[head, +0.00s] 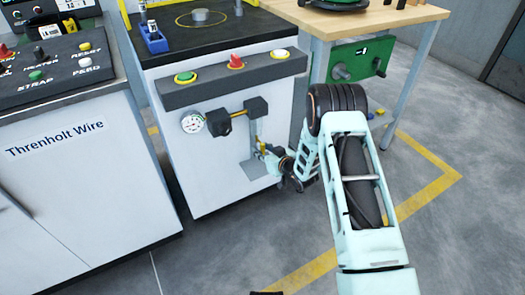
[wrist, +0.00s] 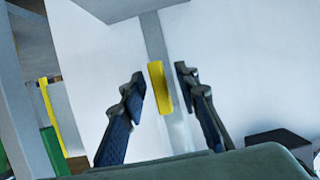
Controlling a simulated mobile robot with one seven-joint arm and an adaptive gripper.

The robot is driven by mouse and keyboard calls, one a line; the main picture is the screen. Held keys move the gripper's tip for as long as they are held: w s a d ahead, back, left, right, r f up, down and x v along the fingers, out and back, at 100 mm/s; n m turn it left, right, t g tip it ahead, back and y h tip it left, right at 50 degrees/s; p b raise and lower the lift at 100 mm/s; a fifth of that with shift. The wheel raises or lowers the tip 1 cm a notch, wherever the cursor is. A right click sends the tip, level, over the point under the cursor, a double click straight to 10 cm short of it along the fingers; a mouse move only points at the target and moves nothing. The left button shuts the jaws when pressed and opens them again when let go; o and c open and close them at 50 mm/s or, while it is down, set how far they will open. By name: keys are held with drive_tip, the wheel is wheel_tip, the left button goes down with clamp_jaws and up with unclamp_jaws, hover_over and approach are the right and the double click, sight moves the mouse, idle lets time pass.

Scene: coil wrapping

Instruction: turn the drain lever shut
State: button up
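A yellow handle, which looks like the drain lever (wrist: 160,87), lies in front of a grey vertical pipe (wrist: 155,38) on the white cabinet front. In the wrist view it points nearly along the pipe, slightly tilted. My gripper (wrist: 161,80) is open, with one dark finger on each side of the lever and a visible gap on both sides. In the head view my gripper (head: 268,160) is low at the cabinet front, and only a small yellow part of the lever (head: 262,147) shows beside it. The rest is hidden by my gripper.
Above are a round gauge (head: 193,122) and a dark valve body (head: 257,107) on a brass pipe. A wooden table (head: 350,22) stands to the right. The floor in front is clear.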

clamp_jaws()
idle(0.3)
drive_tip(key=n, duration=0.1)
drive_tip(key=n+t+h, duration=0.1)
drive_tip(key=shift+w+d+n+h, duration=0.15)
drive_tip(key=shift+d+n+h, duration=0.15)
drive_tip(key=shift+n, duration=0.1)
drive_tip(key=n+t+h, duration=0.1)
drive_tip(key=n, duration=0.2)
drive_tip(key=d+r+n+t, duration=0.1)
drive_tip(key=n+t, duration=0.1)
drive_tip(key=n, duration=0.2)
drive_tip(key=w+r+n+t+h, duration=0.1)
drive_tip(key=n+t, duration=0.1)
drive_tip(key=n, duration=0.1)
drive_tip(key=shift+d+r+n+h, duration=0.15)
drive_tip(key=shift+d+n+h, duration=0.1)
drive_tip(key=shift+n+h, duration=0.05)
idle(0.6)
unclamp_jaws()
